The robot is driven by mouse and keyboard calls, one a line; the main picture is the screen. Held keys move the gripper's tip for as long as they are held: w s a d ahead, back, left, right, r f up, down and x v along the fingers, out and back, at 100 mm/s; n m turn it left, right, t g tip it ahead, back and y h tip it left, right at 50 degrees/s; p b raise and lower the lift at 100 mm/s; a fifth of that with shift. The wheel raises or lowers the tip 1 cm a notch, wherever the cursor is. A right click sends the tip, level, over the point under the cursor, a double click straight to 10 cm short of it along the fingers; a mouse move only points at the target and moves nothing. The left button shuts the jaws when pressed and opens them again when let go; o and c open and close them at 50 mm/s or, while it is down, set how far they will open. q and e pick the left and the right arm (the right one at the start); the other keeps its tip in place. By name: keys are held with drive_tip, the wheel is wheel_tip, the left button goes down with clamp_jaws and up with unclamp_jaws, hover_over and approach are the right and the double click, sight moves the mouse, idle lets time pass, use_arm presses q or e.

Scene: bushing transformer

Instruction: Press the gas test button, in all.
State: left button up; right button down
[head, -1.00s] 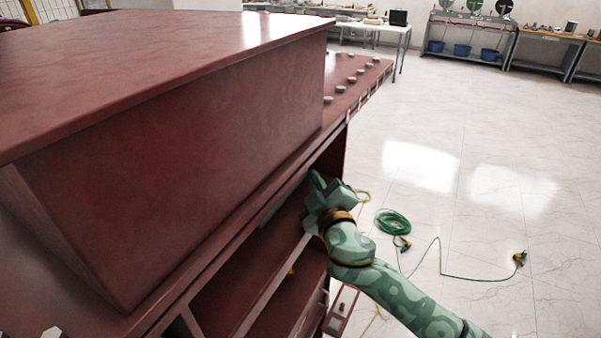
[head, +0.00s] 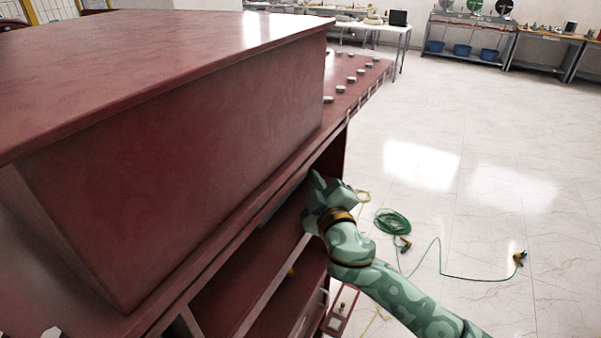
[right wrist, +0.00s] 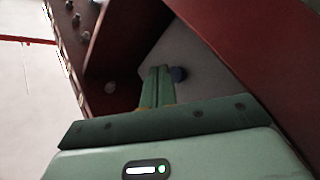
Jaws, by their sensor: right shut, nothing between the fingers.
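My right gripper (head: 316,182) reaches under the overhanging edge of the dark red transformer (head: 190,150) in the head view. In the right wrist view its two green fingers (right wrist: 158,72) are shut together, with nothing between them. A small dark blue round knob (right wrist: 179,74), which may be the gas test button, shows just right of the fingertips on a pale grey surface (right wrist: 195,52). I cannot tell whether the fingers touch it. The head view does not show this knob. My left gripper does not show clearly in any view.
Dark red walls close in around the gripper in the right wrist view. A row of bolts (right wrist: 73,20) lines a flange at left. A coiled green cable (head: 392,222) lies on the floor right of the transformer. The pale floor (head: 470,200) beyond is mostly clear.

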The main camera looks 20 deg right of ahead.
drive_tip(key=shift+w+a+r, duration=0.1)
drive_tip(key=shift+a+r, duration=0.05)
drive_tip(key=shift+a, duration=0.15)
idle(1.2)
drive_tip(key=shift+w+a, duration=0.15)
drive_tip(key=shift+w, duration=0.05)
drive_tip(key=shift+w+a, duration=0.3)
drive_tip(key=shift+d+f, duration=0.1)
drive_tip(key=shift+f, duration=0.15)
drive_tip(key=shift+s+f, duration=0.1)
drive_tip(key=shift+s+d+f, duration=0.3)
drive_tip(key=shift+s+d, duration=0.45)
drive_tip(key=shift+d, duration=0.2)
